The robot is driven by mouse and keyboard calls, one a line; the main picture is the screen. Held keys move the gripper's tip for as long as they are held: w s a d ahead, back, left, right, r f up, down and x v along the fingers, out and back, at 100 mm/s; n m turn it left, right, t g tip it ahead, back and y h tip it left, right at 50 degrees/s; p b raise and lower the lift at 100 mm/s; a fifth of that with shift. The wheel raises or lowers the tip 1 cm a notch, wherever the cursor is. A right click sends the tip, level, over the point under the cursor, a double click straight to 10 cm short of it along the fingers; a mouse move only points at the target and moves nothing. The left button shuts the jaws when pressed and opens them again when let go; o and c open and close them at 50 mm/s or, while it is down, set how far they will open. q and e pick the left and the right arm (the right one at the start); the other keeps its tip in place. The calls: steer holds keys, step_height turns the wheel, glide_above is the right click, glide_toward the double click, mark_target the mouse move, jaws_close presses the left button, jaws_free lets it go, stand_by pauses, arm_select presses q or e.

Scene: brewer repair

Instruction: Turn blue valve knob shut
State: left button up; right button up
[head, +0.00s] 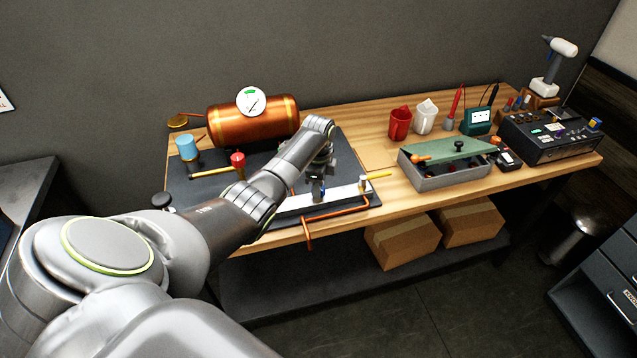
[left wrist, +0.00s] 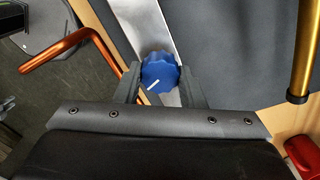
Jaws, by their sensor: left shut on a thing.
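The blue valve knob (left wrist: 158,72) sits between the two fingers of my left gripper (left wrist: 160,85) in the left wrist view. A white line on the knob's face points to the lower left. The fingers are closed on its sides. In the head view my left gripper (head: 319,188) reaches down over the pale metal strip at the front of the dark mat, and only a bit of blue shows there. My right gripper is not in view.
A copper boiler (head: 254,122) with a round gauge (head: 251,101) stands behind. A red knob (head: 238,160) and blue-topped part (head: 187,147) are left of my arm. A copper pipe (head: 336,213) runs along the front edge. A grey tray (head: 447,178) stands to the right.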

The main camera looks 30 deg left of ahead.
arm_select(q)
steer(key=shift+m, duration=2.2)
steer(key=o, duration=1)
step_height(320, 180, up, 18)
steer(key=p, duration=0.1)
steer(key=shift+f+p, duration=0.2)
steer(key=shift+p, duration=0.1)
